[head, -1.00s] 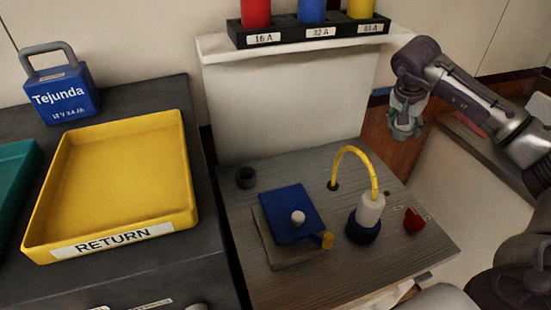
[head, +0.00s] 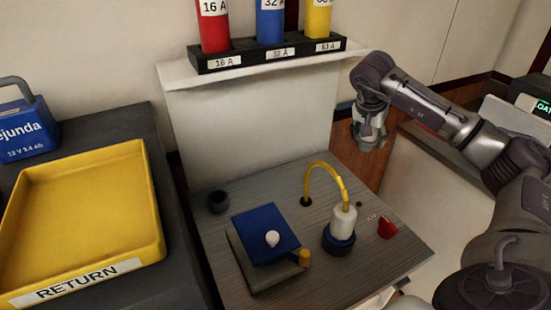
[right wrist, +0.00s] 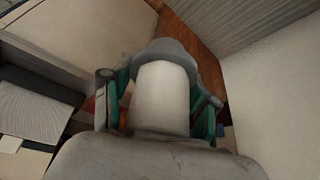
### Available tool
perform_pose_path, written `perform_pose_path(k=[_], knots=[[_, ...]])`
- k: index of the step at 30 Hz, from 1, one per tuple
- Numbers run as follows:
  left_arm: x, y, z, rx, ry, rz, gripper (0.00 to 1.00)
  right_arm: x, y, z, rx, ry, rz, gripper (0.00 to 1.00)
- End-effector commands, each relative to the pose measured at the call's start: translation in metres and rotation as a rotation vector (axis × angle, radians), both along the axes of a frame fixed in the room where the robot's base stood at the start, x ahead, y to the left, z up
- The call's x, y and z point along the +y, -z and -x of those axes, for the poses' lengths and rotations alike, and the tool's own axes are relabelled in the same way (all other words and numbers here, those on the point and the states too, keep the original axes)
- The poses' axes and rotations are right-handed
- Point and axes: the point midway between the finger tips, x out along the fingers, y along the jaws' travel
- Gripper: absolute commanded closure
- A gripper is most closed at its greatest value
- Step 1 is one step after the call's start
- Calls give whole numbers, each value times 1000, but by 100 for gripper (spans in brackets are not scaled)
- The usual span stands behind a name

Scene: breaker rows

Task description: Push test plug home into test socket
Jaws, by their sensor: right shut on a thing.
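A white plug (head: 343,222) with a yellow cable (head: 322,166) stands upright in a blue and black round socket (head: 338,243) on the grey bench top. The cable arches from the plug's top to a dark hole in the bench. I cannot tell how deep the plug sits. My right gripper (head: 368,138) is above and behind the bench's right side, well apart from this plug. In the right wrist view its teal-lined fingers are shut on a white cylinder (right wrist: 162,95) with a wider grey end (right wrist: 165,50). My left gripper is not in view.
A yellow RETURN tray (head: 148,208) is at left. A shelf holds red, blue and yellow cylinders (head: 270,20).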

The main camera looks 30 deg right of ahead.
Motion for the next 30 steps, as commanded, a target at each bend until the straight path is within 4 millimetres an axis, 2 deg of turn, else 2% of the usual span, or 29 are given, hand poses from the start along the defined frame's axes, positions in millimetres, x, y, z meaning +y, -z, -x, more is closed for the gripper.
perform_pose_path(k=[5,8,11,18,24,30], knots=[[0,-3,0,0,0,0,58,6,1,-4,-1,-19,-1,81],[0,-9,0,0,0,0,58,23,5,-16,-1,-71,-3,81],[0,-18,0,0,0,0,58,53,11,-35,0,-163,-5,81],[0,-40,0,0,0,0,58,149,22,-83,-2,-440,-3,81],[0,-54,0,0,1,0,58,222,23,-106,-1,-636,-2,81],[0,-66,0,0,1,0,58,286,19,-120,-1,-800,-1,81]])
